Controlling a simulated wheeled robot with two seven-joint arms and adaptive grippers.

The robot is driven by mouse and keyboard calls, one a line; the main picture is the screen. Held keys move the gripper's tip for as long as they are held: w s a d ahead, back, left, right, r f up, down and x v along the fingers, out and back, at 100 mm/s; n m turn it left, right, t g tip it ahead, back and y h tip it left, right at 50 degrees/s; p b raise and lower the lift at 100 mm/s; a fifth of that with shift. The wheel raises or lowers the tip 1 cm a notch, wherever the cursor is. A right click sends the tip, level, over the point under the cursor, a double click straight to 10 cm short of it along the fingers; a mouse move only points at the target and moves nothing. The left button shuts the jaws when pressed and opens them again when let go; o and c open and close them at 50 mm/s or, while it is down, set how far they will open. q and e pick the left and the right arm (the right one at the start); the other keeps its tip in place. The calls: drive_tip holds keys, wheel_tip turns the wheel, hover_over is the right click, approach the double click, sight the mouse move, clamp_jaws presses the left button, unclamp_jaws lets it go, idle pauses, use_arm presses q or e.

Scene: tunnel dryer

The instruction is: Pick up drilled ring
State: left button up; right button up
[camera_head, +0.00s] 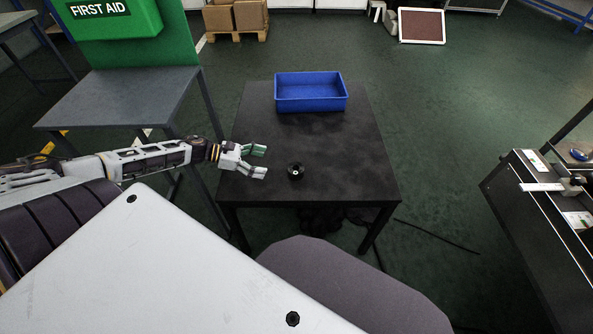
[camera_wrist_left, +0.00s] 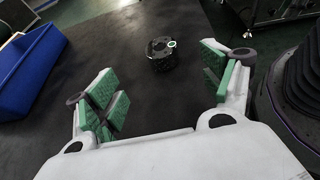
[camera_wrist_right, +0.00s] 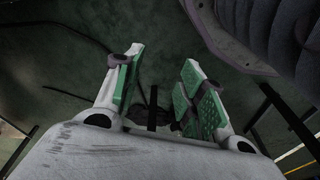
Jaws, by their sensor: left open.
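The drilled ring (camera_head: 296,170) is a small black round part lying on the black table, right of my left gripper. In the left wrist view the ring (camera_wrist_left: 160,55) sits ahead of the open fingers, with a light small circle on its side. My left gripper (camera_head: 262,161) is open and empty, with green finger pads, at the table's left part and apart from the ring. It also shows in the left wrist view (camera_wrist_left: 162,92). My right gripper (camera_wrist_right: 158,90) shows only in the right wrist view, its fingers apart and nothing between them, over the dark green floor.
A blue bin (camera_head: 311,95) stands at the table's far edge. The black table (camera_head: 350,160) is otherwise clear. A grey side table (camera_head: 120,100) with a green first aid box (camera_head: 115,18) is at left. A dark workstation (camera_head: 530,200) stands at right.

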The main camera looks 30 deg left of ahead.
sight(295, 168)
use_arm(q)
drive_tip(key=shift+b+x, duration=0.65)
drive_tip(key=shift+x, duration=0.75)
drive_tip(key=shift+w+d+f, duration=0.25)
drive_tip(key=shift+w+d, duration=0.05)
drive_tip(key=shift+w+d+f+b, duration=0.2)
drive_tip(key=shift+w+d+b, duration=0.1)
drive_tip(key=shift+d+b, duration=0.1)
drive_tip(key=shift+b+x, duration=0.4)
drive_tip(key=shift+x, duration=0.85)
drive_tip(key=shift+w+d+f, duration=0.2)
drive_tip(key=shift+w+d, duration=0.1)
drive_tip(key=shift+d, duration=0.15)
use_arm(e)
drive_tip(key=r, duration=0.2)
drive_tip(key=a+r, duration=0.1)
drive_tip(key=r, duration=0.2)
drive_tip(key=shift+w+a+r, duration=0.1)
drive_tip(key=shift+w, duration=0.1)
use_arm(q)
drive_tip(key=shift+w+d+f, duration=0.1)
drive_tip(key=shift+w+d, duration=0.05)
drive_tip(key=shift+d, duration=0.05)
use_arm(e)
drive_tip(key=shift+w+t, duration=0.15)
drive_tip(key=shift+t, duration=0.15)
